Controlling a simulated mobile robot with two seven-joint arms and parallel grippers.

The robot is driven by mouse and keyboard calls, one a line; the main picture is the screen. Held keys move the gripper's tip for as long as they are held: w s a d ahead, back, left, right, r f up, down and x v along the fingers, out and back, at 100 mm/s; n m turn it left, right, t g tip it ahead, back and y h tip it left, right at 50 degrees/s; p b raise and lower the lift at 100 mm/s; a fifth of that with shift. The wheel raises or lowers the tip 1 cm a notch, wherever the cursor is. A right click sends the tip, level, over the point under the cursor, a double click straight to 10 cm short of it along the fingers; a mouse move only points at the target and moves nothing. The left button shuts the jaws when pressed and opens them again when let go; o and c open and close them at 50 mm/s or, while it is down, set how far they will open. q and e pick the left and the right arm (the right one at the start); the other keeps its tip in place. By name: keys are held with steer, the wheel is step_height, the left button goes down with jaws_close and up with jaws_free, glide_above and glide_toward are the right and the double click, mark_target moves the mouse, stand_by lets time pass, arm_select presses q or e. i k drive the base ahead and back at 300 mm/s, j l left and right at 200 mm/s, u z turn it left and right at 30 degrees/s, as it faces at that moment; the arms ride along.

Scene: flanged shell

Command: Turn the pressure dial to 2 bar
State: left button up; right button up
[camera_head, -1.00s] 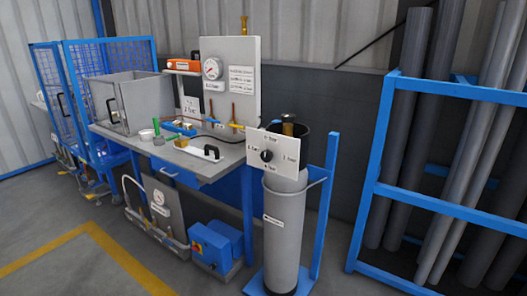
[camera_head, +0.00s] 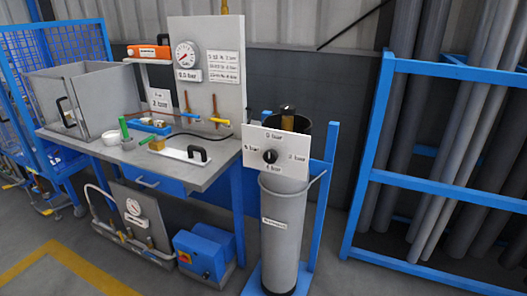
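The pressure dial is a black round knob (camera_head: 270,156) on a white plate (camera_head: 252,140) at the front of a grey cylinder. The plate has bar labels around the knob: one above, one below, one left and one right. The lettering is small; the right one seems to read 2 bar or 3 bar, and the knob's pointing direction is not clear. The grey cylinder (camera_head: 283,235) stands upright in a blue frame. Neither of my grippers is in view.
A workbench (camera_head: 215,172) with a grey box (camera_head: 92,92), a gauge panel (camera_head: 207,35) and small items stands to the left. A blue rack (camera_head: 440,71) of grey pipes stands at the right. A blue pump unit (camera_head: 205,250) sits under the bench. Floor in front is open.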

mark_target(271, 156)
steer(key=i+j, duration=0.15)
steer(key=j, duration=0.15)
steer(key=i+j+z, duration=0.15)
steer(key=j, duration=0.2)
steer(key=i+j, duration=0.2)
steer(key=j, duration=0.15)
steer(key=i+j+z, duration=0.15)
steer(key=j, duration=0.2)
steer(key=i+j, duration=0.15)
steer(key=j, duration=0.2)
steer(key=z, duration=0.05)
